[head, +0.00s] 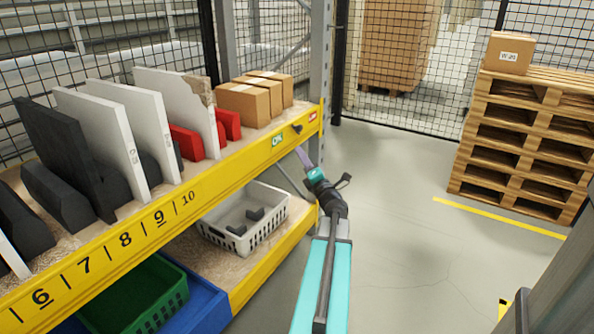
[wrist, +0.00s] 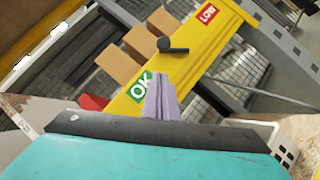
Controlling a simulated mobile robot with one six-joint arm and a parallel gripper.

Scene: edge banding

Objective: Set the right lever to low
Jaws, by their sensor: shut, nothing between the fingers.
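The lever (head: 297,128) is a small black knob with a short handle on the yellow beam near its right end. It sits between the green OK label (head: 277,140) and the red LOW label (head: 312,117). In the wrist view the lever (wrist: 172,46) has its handle pointing right, toward neither the OK label (wrist: 141,87) nor the LOW label (wrist: 208,14). My gripper (head: 302,155) is in front of the beam, below the lever. Its pale purple fingers (wrist: 158,84) are shut and empty, beside the OK label in the wrist view and apart from the lever.
The yellow shelf beam (head: 130,235) bears numbers. White and dark panels, red bins and cardboard boxes (head: 250,102) stand on the shelf. A white basket (head: 245,220) sits below. A grey rack upright (head: 318,80) is beside the beam's right end.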

